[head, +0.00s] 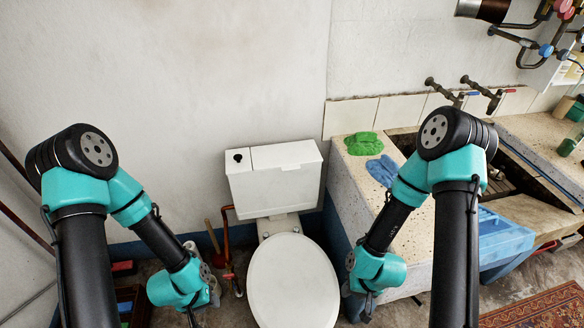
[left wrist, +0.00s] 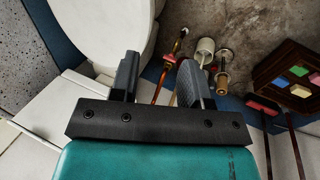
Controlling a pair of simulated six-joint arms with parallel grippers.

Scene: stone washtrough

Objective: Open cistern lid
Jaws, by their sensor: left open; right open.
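The white cistern (head: 275,185) stands against the back wall, behind the toilet. Its lid (head: 285,156) lies flat on top, with a seam near the left end and a black button (head: 238,157) left of the seam. My left gripper (head: 203,303) is low, left of the toilet and well below the lid; in the head view its fingers are hard to make out. In the left wrist view its two fingers (left wrist: 158,82) are apart with nothing held between them. My right gripper (head: 367,303) points down right of the toilet, away from the lid, small and partly hidden by my wrist.
The closed toilet seat (head: 293,282) is between my grippers. A stone washtrough (head: 345,190) with a green cloth (head: 363,143) and blue cloth (head: 383,170) stands right. A red pipe (head: 227,240) rises left of the cistern. The space above the lid is clear.

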